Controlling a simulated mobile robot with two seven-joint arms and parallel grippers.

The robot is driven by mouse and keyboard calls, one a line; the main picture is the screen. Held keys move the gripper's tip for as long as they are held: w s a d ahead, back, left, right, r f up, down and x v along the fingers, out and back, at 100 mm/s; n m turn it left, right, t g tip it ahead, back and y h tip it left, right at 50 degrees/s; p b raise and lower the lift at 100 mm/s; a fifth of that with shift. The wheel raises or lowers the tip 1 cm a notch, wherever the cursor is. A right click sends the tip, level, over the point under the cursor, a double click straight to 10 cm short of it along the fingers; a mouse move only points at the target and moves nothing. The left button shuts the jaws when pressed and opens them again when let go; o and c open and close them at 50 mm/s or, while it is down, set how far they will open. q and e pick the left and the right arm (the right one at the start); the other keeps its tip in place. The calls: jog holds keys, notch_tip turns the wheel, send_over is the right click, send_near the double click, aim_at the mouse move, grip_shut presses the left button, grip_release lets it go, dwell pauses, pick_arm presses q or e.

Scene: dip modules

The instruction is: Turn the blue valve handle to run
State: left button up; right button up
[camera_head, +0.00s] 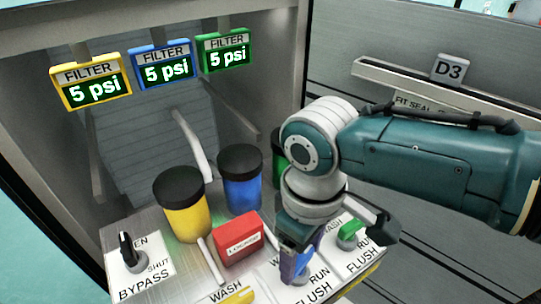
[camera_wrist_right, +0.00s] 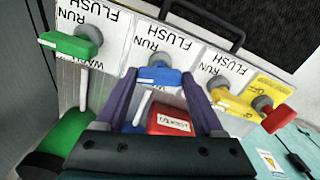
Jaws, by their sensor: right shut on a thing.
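The blue valve handle (camera_wrist_right: 158,76) sits on a white label plate between the fingertips of my right gripper (camera_wrist_right: 160,78). The gripper is shut on it. In the wrist view the handle lies crosswise beneath its round grey hub, with RUN and FLUSH printed upside down above. In the head view my right gripper (camera_head: 297,262) comes down from above onto the panel and hides most of the blue handle (camera_head: 303,274); its exact pointing is hard to read there. My left gripper is not in view.
The green handle (camera_head: 350,232) and yellow handle (camera_head: 239,296) flank the blue one. A red lockout box (camera_head: 238,240) stands close to the gripper. Yellow (camera_head: 186,212) and blue (camera_head: 240,185) filter canisters stand behind. A black bypass handle (camera_head: 127,252) is at the left.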

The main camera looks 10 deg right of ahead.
aim_at(300, 258)
jog(key=shift+m+p, duration=0.65)
jog(key=shift+m, duration=0.85)
jog(key=o, duration=1.4)
notch_tip(300, 258, up, 10)
jog(key=p, duration=0.5)
jog(key=shift+a, duration=0.1)
